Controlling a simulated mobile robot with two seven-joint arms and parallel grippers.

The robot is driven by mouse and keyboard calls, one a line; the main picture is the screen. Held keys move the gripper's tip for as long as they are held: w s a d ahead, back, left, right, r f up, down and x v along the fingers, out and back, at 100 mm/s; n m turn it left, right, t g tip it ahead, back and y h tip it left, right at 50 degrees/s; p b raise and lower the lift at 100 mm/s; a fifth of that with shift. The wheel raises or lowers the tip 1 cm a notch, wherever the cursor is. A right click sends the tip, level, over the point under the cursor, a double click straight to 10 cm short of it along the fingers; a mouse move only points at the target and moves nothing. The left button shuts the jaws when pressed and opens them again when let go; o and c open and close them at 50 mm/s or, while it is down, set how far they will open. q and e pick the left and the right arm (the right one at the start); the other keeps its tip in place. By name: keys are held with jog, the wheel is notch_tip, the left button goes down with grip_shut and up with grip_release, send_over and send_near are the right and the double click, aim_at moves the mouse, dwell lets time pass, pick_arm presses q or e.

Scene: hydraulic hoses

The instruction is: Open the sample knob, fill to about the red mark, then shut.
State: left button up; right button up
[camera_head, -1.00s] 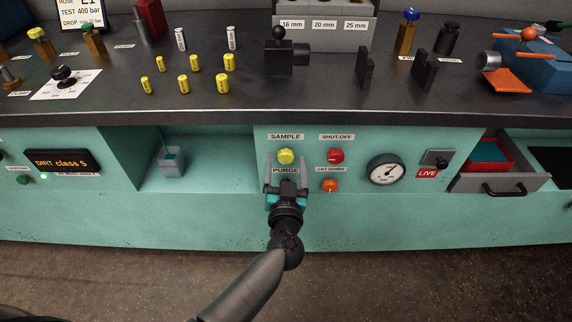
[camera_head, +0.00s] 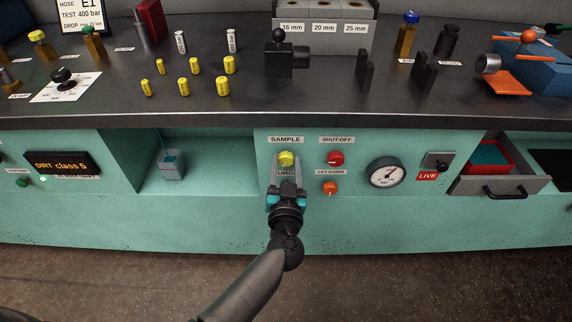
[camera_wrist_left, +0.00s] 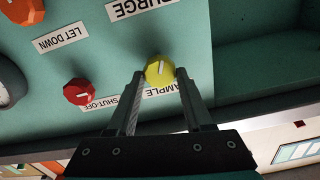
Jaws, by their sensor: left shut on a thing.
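The yellow SAMPLE knob (camera_head: 286,158) is on the teal panel under its label. It also shows in the left wrist view (camera_wrist_left: 160,70), with a pale line on its face. My left gripper (camera_head: 286,168) has come up from below and is shut on the knob, one finger on each side in the left wrist view (camera_wrist_left: 160,78). A small clear container (camera_head: 171,165) stands in the open recess to the left; its fill level and red mark are too small to read surely. My right gripper is not in view.
The red SHUT-OFF knob (camera_head: 336,158) and orange LET DOWN knob (camera_head: 330,188) are close to the right. A gauge (camera_head: 386,173) and an open drawer (camera_head: 500,182) are farther right. The dark worktop (camera_head: 330,98) overhangs the panel.

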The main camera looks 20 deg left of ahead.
pick_arm(q)
grip_shut()
jog(key=shift+r+n+p, duration=0.1)
jog(key=shift+n+p, duration=0.55)
jog(key=shift+n, duration=0.25)
jog(key=shift+n+p, duration=0.35)
jog(key=shift+n, duration=1.35)
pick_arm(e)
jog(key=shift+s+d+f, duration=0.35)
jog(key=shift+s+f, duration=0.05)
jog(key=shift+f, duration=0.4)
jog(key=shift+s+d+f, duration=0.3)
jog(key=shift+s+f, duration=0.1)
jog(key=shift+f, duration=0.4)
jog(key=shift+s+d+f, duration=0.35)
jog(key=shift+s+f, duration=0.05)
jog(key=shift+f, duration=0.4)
pick_arm(q)
jog(key=o, duration=1.1)
grip_release()
jog(key=shift+s, duration=0.1)
